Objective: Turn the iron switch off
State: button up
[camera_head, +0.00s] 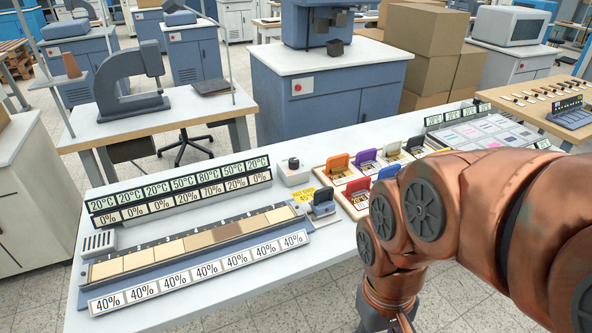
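A small white box with a black knob (293,168) stands on the white table, behind the long strip of tan swatches. It looks like a switch, but I cannot tell its setting or whether it belongs to the iron. A dark blue-grey block with a handle, perhaps the iron (322,205), sits at the right end of the strip beside a yellow label. My copper-coloured arm comes in from the right and bends down past the table's front edge. Its end is cut off at the bottom, so my gripper is out of view.
The swatch strip (190,245) has rows of temperature and percentage displays around it. Coloured holders (338,166) stand right of the knob box, partly hidden by my arm. The white table (250,290) is bare along its front left edge. A blue cabinet (330,85) stands behind.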

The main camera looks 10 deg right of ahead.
aim_at(294, 163)
jog(key=z, duration=0.3)
jog(key=k, duration=0.1)
jog(key=u, duration=1.1)
jog(key=i, duration=0.5)
jog(key=z, duration=1)
